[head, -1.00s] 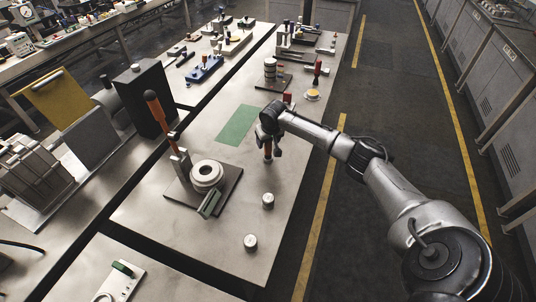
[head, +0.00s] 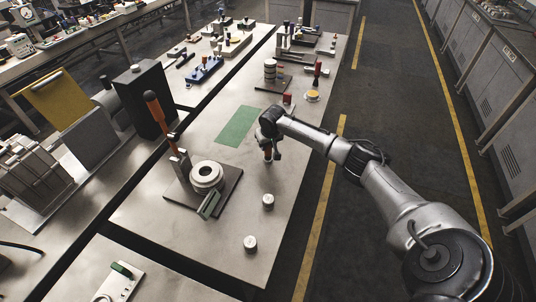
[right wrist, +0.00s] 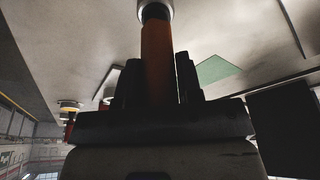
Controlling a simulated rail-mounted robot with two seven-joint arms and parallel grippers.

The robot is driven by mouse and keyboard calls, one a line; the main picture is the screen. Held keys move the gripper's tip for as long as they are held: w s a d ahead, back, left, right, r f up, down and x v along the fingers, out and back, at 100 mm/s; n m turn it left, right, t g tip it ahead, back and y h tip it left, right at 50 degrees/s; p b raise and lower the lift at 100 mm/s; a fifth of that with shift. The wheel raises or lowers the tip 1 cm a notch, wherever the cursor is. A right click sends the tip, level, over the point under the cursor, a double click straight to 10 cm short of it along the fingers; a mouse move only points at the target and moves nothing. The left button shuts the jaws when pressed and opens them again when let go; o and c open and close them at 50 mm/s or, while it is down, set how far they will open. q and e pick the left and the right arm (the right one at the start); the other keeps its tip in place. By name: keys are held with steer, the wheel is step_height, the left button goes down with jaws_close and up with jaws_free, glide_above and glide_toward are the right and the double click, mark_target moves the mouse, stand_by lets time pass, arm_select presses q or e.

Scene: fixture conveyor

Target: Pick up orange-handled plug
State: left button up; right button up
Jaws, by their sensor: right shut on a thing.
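The orange-handled plug (head: 267,154) stands upright on the metal table, below my right gripper (head: 270,145) in the head view. In the right wrist view the plug's orange handle (right wrist: 157,60) lies between the two dark fingers of my right gripper (right wrist: 160,82). The gripper is shut on the handle. The plug's silver and black end (right wrist: 155,10) points away from the gripper, near the table surface; I cannot tell whether it touches. The upper part of the handle is hidden by the gripper in the head view. My left gripper is not in view.
A fixture plate (head: 228,190) with a white ring (head: 206,175) and an orange-handled toggle clamp (head: 155,110) stands to the left. Two small metal cylinders (head: 268,201) (head: 250,243) stand nearer. A green patch (head: 237,126) on the table is clear. A red piece (head: 287,98) stands behind.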

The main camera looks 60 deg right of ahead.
jaws_close()
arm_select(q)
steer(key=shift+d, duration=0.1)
